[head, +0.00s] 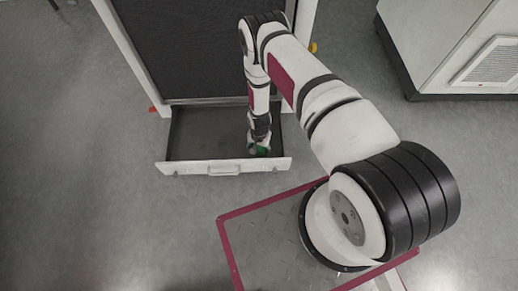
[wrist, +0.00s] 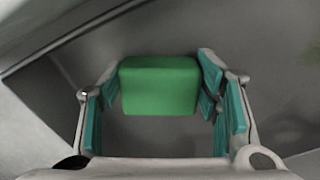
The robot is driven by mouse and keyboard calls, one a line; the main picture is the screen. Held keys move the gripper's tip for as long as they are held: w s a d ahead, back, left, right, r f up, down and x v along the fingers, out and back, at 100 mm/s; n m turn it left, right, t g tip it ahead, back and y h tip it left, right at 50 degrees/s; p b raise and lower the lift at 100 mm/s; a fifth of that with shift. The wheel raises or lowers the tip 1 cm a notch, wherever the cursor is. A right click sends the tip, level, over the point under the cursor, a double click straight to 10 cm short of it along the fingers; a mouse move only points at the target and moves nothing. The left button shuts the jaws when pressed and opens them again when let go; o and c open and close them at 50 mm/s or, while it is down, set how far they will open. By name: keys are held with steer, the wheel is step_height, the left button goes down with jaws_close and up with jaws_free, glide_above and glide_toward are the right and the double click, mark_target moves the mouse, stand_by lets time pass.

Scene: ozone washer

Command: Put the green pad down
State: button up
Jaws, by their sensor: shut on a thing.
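The green pad (head: 261,151) is a small block inside the open drawer's outline in the head view, near its right front. In the wrist view the green pad (wrist: 160,86) sits between the teal-lined fingers of my gripper (wrist: 161,90). My gripper (head: 259,144) points down and is shut on the pad. The open drawer (head: 205,135) has a dark floor and a pale front with a handle. I cannot tell whether the pad touches the drawer floor.
The drawer belongs to a cabinet with a dark panel (head: 190,45) behind it. The drawer's left side is empty. A white cabinet (head: 450,45) with a vent stands at the right. Grey floor (head: 80,190) is clear at the left.

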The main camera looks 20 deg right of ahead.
steer(key=shift+f, duration=0.1)
steer(key=o, duration=1.2)
